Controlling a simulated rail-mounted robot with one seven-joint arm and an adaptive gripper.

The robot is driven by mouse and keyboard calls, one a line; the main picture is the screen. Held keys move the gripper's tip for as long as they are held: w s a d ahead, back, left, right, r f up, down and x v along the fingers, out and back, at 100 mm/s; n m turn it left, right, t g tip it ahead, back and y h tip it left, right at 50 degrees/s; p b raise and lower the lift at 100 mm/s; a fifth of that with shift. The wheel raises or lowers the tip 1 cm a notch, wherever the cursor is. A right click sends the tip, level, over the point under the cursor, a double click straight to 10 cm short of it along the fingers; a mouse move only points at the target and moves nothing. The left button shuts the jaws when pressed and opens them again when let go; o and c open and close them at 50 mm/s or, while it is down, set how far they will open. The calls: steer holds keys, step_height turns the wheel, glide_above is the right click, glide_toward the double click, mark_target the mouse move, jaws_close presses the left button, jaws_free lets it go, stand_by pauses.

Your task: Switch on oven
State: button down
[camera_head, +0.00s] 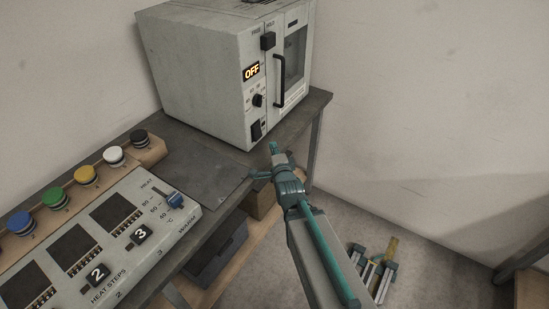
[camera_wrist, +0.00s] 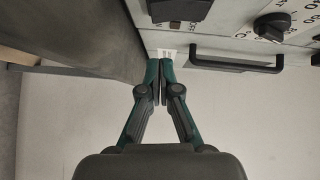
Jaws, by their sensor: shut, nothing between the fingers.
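The oven (camera_head: 200,75) is a pale grey box at the back of the bench, with a lit OFF display (camera_head: 251,72). Below the display are a black dial (camera_head: 258,100) and a black switch (camera_head: 257,130) low on the front panel. In the wrist view the switch (camera_wrist: 180,9) is at the top edge, partly cut off, with the dial (camera_wrist: 272,26) to its right. My gripper (camera_head: 273,148) is in front of the oven's lower front, near the switch. Its fingertips (camera_wrist: 161,72) are together and empty, appearing apart from the switch.
The oven door has a black handle (camera_head: 279,81), also in the wrist view (camera_wrist: 237,63). A control panel (camera_head: 115,215) with numbered buttons and a blue lever (camera_head: 175,200) lies at left. Coloured buttons (camera_head: 86,174) line the bench. A dark bin (camera_head: 216,250) is below.

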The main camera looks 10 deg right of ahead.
mark_target(261, 135)
steer(key=shift+w+f+b, duration=0.1)
steer(key=shift+f+b, duration=0.15)
steer(key=shift+b, duration=0.25)
steer(key=w+p, duration=0.1)
steer(key=w, duration=0.1)
steer(key=w+a+p, duration=0.1)
steer(key=w+p, duration=0.1)
steer(key=shift+r, duration=0.2)
steer(key=shift+w+a+f+p, duration=0.25)
steer(key=shift+w+a+p, duration=0.45)
steer(key=shift+a+p, duration=0.1)
steer(key=shift+f, duration=0.1)
